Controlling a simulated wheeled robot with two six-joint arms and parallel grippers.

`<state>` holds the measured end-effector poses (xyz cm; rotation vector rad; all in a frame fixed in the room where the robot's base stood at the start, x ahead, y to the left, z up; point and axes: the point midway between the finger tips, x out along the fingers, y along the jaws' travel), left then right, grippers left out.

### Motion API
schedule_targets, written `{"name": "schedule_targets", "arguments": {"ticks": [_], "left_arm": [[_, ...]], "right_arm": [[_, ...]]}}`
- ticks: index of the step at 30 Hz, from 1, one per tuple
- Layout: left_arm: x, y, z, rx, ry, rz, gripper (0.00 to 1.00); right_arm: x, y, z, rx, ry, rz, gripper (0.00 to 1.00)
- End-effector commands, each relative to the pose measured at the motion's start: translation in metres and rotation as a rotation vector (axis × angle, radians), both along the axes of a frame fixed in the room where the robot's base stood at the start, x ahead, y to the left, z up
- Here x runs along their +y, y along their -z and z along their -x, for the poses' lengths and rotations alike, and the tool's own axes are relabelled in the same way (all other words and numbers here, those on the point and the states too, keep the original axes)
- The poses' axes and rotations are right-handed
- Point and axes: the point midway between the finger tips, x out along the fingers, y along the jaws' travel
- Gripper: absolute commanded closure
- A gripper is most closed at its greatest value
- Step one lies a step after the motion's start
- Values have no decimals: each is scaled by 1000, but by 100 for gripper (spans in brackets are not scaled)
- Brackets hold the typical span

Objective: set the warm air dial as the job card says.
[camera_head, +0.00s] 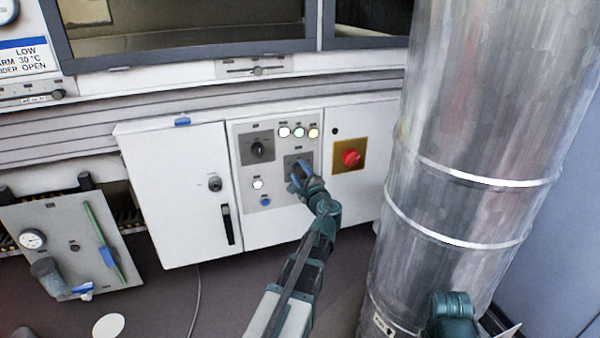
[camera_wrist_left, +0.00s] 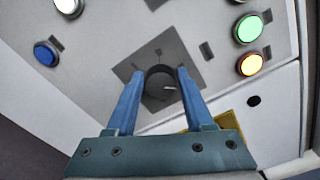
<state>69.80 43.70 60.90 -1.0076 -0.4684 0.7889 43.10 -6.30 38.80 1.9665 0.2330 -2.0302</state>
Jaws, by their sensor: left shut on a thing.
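The control panel (camera_head: 279,203) on the white cabinet carries two black dials on grey square plates. My left gripper (camera_head: 299,175) is at the lower dial and hides most of it in the head view. In the left wrist view the blue fingers of my left gripper (camera_wrist_left: 159,80) are shut on this dial (camera_wrist_left: 160,85), one on each side. A short white mark shows on the dial. The upper dial (camera_head: 261,150) is free. The dial labels are too small to read. The job card (camera_head: 25,58) is cut off at the left; "LOW", "30 °C" and "OPEN" show. My right gripper is out of view.
White, green and amber lamps (camera_head: 299,132) sit above the held dial. A white button (camera_head: 257,184) and a blue button (camera_head: 266,201) are to its left. A red knob (camera_head: 351,157) is to its right. A large metal duct (camera_head: 480,140) blocks the right side.

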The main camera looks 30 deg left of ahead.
Motion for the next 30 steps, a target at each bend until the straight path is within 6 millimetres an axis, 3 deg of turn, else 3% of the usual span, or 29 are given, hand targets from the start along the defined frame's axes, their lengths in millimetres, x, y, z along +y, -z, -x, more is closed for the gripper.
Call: {"name": "schedule_targets", "arguments": {"ticks": [1,11,17,18,21,30], "left_arm": [[-8,-2,-6,8,23,-13,100],[-13,-2,-11,30,24,-32,100],[-13,-2,-13,31,23,-33,92],[-13,-2,-13,31,23,-33,31],[-12,-2,-12,30,21,-32,17],[-5,-1,-4,22,14,-22,17]], "right_arm": [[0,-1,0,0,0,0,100],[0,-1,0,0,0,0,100],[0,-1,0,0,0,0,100],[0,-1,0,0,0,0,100],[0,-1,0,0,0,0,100],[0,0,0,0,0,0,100]]}}
